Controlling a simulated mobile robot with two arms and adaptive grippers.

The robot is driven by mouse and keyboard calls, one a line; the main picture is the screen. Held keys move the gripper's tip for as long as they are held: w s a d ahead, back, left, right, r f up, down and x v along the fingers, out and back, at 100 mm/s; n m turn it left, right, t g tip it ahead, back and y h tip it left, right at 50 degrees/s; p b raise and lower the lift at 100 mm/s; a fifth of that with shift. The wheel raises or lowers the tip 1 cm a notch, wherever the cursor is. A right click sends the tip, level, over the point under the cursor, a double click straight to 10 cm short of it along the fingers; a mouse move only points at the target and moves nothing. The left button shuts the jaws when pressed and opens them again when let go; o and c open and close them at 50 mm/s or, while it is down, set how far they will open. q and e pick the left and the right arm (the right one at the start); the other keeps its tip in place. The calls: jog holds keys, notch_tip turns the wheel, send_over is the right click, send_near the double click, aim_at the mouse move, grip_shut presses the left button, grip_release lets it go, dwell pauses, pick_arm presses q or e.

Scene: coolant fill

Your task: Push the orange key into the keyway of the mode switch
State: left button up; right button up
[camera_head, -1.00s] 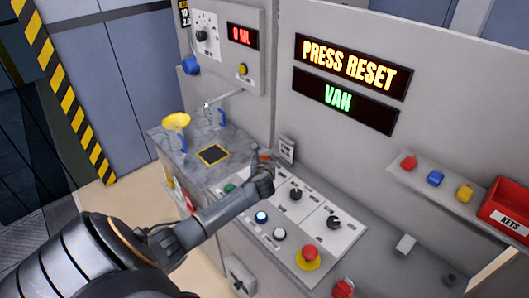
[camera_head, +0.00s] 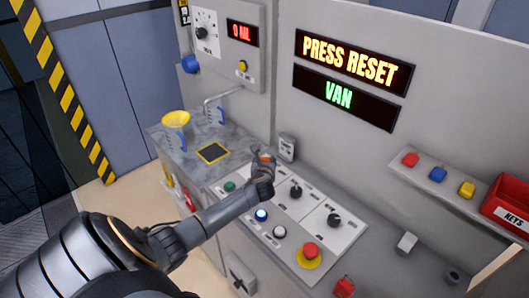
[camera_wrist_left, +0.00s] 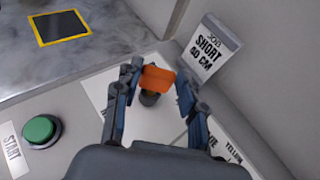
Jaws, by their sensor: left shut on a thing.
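The orange key (camera_wrist_left: 158,77) sits between the two fingers of my left gripper (camera_wrist_left: 157,82) in the left wrist view. My left gripper is shut on it. Directly below the key is a short dark round part (camera_wrist_left: 149,97) on a white plate, apparently the mode switch. Key and dark part overlap in this view, so I cannot tell how deep the key sits. In the head view my left gripper (camera_head: 263,160) is over the far left end of the control panel, with a bit of orange at its tips. My right gripper is not in view.
A grey job card holder (camera_head: 287,147) stands close beside the gripper, against the wall. The panel carries a green start button (camera_wrist_left: 41,130), dark knobs (camera_head: 334,220) and a red emergency button (camera_head: 310,250). A yellow funnel (camera_head: 176,118) stands on the counter behind.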

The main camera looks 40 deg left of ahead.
pick_arm(q)
jog(key=shift+f, duration=0.45)
jog(key=o, duration=1.1)
jog(key=shift+c, duration=0.2)
jog(key=v, duration=1.2)
jog(key=shift+s+f, duration=0.1)
jog(key=shift+f, duration=0.05)
